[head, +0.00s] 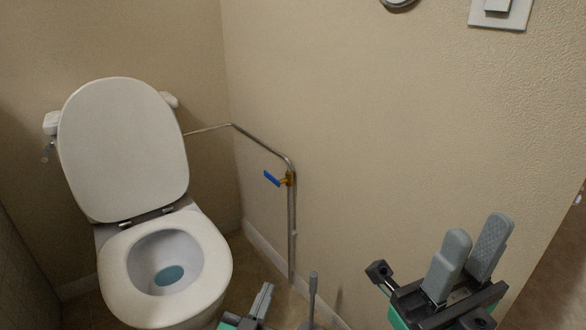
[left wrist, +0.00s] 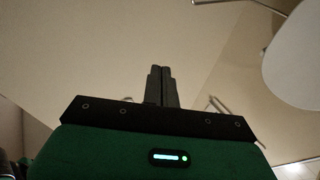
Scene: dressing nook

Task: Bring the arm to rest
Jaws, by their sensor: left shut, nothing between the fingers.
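My left gripper (head: 265,290) is low at the bottom edge of the head view, just right of the toilet, and mostly cut off by the frame. In the left wrist view its two dark fingers (left wrist: 160,70) lie together, shut with nothing between them. My right gripper (head: 475,233) is at the lower right of the head view, in front of the beige wall. Its two grey fingers point up with a gap between them, and it is empty.
A white toilet (head: 208,250) with raised lid (head: 123,150) stands at left. A metal pipe (head: 262,145) with a blue-handled valve (head: 272,178) runs along the corner wall. A thin grey upright handle (head: 313,295) stands between my grippers. A white switch plate (head: 515,14) is at upper right.

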